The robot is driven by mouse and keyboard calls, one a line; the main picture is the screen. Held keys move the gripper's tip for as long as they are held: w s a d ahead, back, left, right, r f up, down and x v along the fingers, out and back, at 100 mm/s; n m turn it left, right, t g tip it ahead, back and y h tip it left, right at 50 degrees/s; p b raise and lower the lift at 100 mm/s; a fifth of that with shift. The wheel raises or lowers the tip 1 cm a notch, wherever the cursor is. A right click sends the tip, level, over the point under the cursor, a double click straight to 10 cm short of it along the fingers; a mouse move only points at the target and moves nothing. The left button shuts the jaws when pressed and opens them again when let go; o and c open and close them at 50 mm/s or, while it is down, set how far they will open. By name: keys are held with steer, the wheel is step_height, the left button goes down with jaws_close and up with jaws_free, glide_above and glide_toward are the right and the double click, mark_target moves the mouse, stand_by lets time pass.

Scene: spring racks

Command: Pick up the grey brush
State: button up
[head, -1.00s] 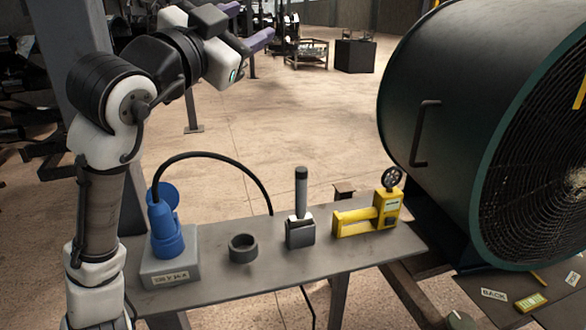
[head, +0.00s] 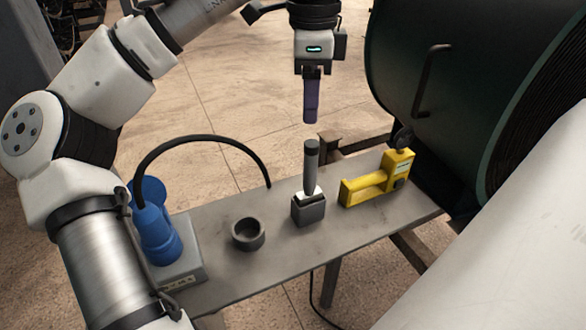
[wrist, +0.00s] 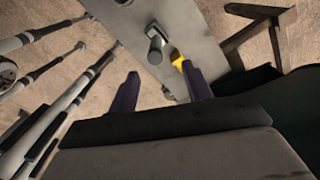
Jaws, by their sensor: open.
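The grey brush (head: 311,165) stands upright on the bench, its dark round handle up and a white part below. Its lower end sits in or on a small grey block (head: 308,211); I cannot tell which. My gripper (head: 310,114) points down above the handle, apart from it, with nothing held. In the head view its purple fingers line up one behind the other. In the wrist view the fingers are spread wide (wrist: 159,85), and the brush (wrist: 155,40) shows ahead of the gap between them.
The narrow grey bench (head: 222,275) also bears a blue plug (head: 158,232) with a black cable arching towards the brush, a dark ring (head: 248,234) left of the brush, and a yellow tool (head: 372,186) to its right. A large dark drum (head: 415,60) stands behind at the right.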

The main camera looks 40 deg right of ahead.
mark_target(310, 140)
step_height(310, 140, down, 8)
steer(key=shift+s+r+b, duration=0.1)
steer(key=shift+s+b, duration=0.05)
steer(key=shift+b, duration=0.2)
steer(key=shift+s+a+f+p, duration=0.1)
steer(key=shift+s+f+p, duration=0.1)
steer(key=shift+f, duration=1.3)
steer(key=shift+s+f+p, duration=0.1)
steer(key=shift+s+f, duration=0.05)
steer(key=shift+f, duration=1.3)
steer(key=c, duration=1.1)
